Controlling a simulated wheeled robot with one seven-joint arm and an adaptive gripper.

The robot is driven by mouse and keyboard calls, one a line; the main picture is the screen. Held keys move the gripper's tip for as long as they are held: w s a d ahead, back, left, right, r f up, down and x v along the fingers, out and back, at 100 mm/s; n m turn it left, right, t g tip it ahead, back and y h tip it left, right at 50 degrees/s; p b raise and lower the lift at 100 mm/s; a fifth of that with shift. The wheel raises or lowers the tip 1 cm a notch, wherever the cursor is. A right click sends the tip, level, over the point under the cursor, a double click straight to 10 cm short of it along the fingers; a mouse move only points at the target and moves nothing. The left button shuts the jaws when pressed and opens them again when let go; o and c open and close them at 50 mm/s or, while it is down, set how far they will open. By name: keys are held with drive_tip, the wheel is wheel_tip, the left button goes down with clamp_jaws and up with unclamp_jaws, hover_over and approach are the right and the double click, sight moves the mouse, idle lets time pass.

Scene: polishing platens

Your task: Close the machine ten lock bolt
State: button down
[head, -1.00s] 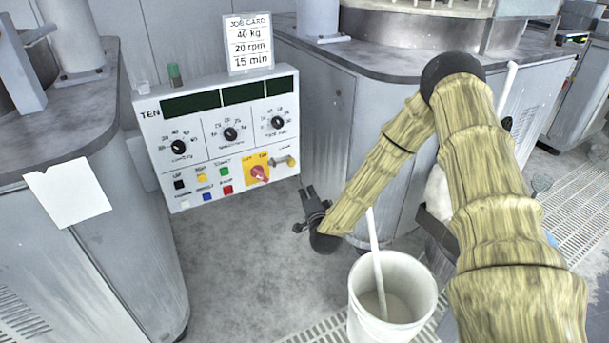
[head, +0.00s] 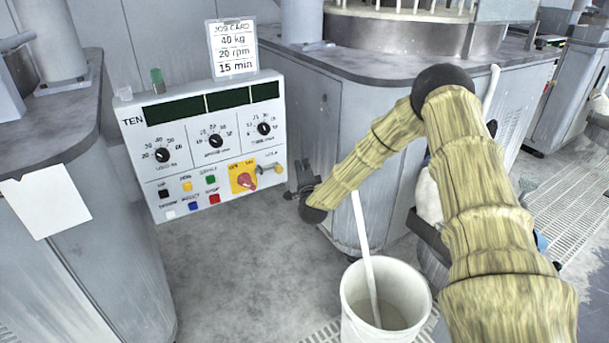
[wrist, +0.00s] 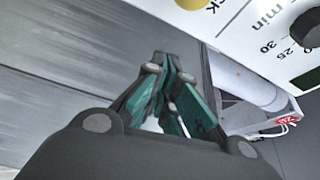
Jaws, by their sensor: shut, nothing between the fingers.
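The machine ten panel (head: 150,172) is a white box marked TEN. In the wrist view my closed fingers (wrist: 160,62) point along the panel's side. A yellowish round part (wrist: 190,3) by the lock label is cut off at the top. Whether the bolt is out or in is unclear.
A white bucket (head: 350,318) with a pale stick (head: 364,250) stands on the floor below my arm. A grey cabinet (head: 330,110) is close behind my gripper. A job card (head: 232,47) stands atop the panel. Floor below the panel is clear.

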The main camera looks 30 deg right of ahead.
sight(279, 169)
drive_tip(key=a, duration=0.3)
drive_tip(key=shift+w+a+f, duration=0.3)
drive_tip(key=shift+w+a, duration=0.05)
drive_tip(key=shift+s+a+b, duration=0.15)
drive_tip(key=shift+a+b, duration=0.25)
drive_tip(key=shift+a, duration=2)
